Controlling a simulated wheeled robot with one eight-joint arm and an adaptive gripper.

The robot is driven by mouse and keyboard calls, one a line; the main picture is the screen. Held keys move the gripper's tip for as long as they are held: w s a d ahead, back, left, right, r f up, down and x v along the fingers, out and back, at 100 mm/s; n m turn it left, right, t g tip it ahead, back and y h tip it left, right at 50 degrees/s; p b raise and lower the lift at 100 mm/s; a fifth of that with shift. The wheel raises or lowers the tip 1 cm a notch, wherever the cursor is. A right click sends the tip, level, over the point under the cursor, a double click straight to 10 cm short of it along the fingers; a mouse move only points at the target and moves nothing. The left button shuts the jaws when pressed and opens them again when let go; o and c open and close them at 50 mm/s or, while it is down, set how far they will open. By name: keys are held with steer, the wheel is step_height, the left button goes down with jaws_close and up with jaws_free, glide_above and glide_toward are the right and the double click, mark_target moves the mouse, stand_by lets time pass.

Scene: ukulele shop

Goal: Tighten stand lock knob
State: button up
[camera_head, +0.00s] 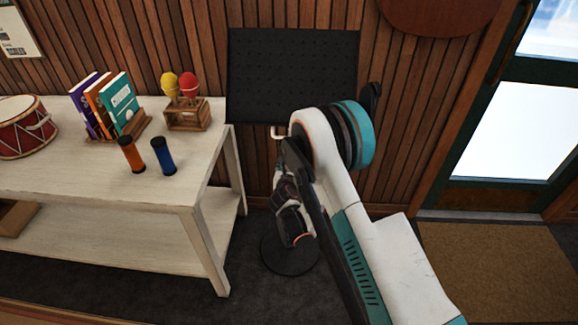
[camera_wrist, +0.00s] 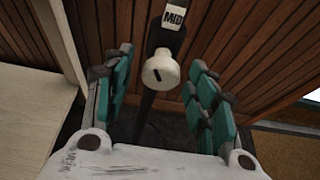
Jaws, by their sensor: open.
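The music stand has a black perforated desk (camera_head: 293,75) and a round dark base (camera_head: 290,256) on the floor. In the wrist view its dark post (camera_wrist: 146,122) runs up between my fingers. A cream lock knob (camera_wrist: 160,72) with a dark slot mark sits on the post, below a white label reading "MID" (camera_wrist: 173,17). My gripper (camera_wrist: 160,92) is open, with a teal-padded finger on each side of the knob and a visible gap to both. In the head view my arm hides the knob, most of the post and my fingertips.
A whitish table (camera_head: 185,190) stands left of the stand, holding books (camera_head: 110,105), maracas (camera_head: 180,84), two shakers (camera_head: 163,155) and a drum (camera_head: 22,127). A wood-slat wall (camera_head: 410,130) is behind. A doormat (camera_head: 500,270) lies at right.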

steer(key=c, duration=1)
steer(key=shift+d+m+y, duration=0.15)
steer(key=shift+m+y, duration=0.25)
steer(key=shift+m, duration=0.2)
steer(key=shift+c, duration=0.2)
steer(key=shift+m+y, duration=0.5)
steer(key=shift+m, duration=0.2)
steer(key=o, duration=1)
steer(key=shift+o, duration=0.2)
steer(key=shift+r, duration=0.1)
